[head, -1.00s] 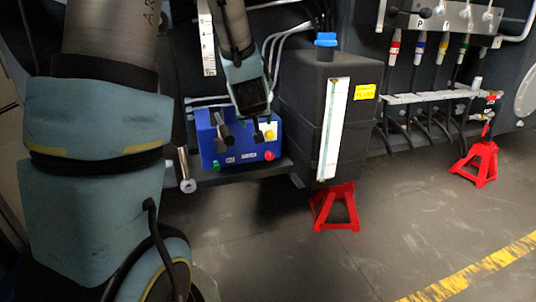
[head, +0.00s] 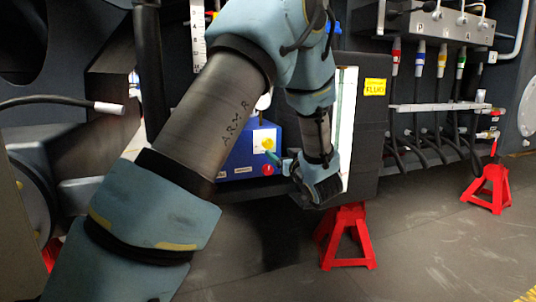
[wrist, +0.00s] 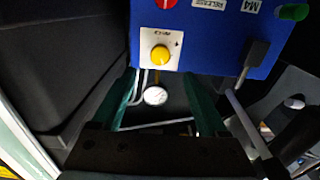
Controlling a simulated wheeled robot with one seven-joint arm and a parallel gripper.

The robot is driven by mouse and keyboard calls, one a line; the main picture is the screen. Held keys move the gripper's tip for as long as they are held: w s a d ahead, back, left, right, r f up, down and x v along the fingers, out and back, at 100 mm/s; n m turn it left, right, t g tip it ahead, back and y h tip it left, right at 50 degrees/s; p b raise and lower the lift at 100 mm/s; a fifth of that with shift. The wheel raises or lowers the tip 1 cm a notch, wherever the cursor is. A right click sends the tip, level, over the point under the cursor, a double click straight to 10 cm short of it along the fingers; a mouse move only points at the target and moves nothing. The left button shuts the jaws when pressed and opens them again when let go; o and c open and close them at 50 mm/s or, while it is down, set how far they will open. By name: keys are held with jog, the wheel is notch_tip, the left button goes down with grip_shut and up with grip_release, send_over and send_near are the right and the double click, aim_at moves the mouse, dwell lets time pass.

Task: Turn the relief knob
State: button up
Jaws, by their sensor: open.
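The relief knob (wrist: 160,55) is a round yellow knob on a white plate on the blue box (wrist: 206,35). In the head view the knob (head: 268,144) shows at the right part of the blue box (head: 240,155), next to my arm. My gripper (wrist: 160,80) is open, with one green finger to each side below the knob in the wrist view. Nothing is between the fingers, and they do not touch the knob. In the head view my gripper (head: 278,161) is just below and right of the knob. My arm hides the left part of the box.
A red button (head: 267,169) sits below the knob. A black lever (wrist: 254,56) and a green cap (wrist: 292,12) are on the box. A dark tank (head: 365,140) with a sight strip stands close right of my gripper. Red stands (head: 345,237) are on the floor.

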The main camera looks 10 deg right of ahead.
aim_at(269, 144)
jog(key=w+b, duration=0.1)
jog(key=w, duration=0.4)
jog(key=w+a+b, duration=0.1)
jog(key=w, duration=0.2)
jog(key=shift+w+a+f+b, duration=0.1)
jog(key=shift+w+b, duration=0.15)
jog(key=shift+b, duration=0.1)
jog(key=shift+w+a, duration=0.1)
jog(key=shift+w, duration=0.7)
grip_shut()
